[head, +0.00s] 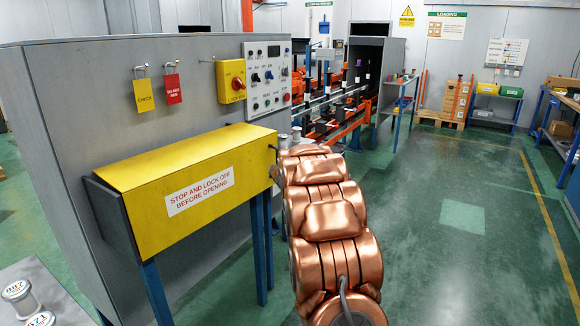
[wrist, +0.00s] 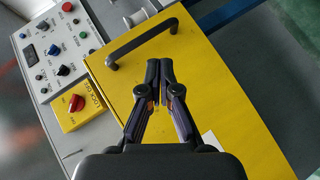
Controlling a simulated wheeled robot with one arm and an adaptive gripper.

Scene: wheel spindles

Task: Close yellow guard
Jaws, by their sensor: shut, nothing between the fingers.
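The yellow guard (head: 190,175) is a long box-shaped cover with a white "STOP AND LOCK OFF BEFORE OPENING" label. It lies down over its grey trough on the machine's front. In the wrist view the guard (wrist: 205,95) fills the middle, with a black bar handle (wrist: 125,44) near its edge. My gripper (wrist: 159,68) is shut and empty, its fingertips over the yellow face just beside the handle. I cannot tell whether they touch the guard. In the head view my copper-coloured arm hides most of the gripper, near the guard's right end.
A yellow lock-off box with a red knob (head: 237,82) and a control panel (head: 267,78) are on the grey machine wall. Blue legs (head: 262,245) stand under the guard. Metal spools (head: 20,297) stand at lower left. The green floor (head: 450,220) at right is clear.

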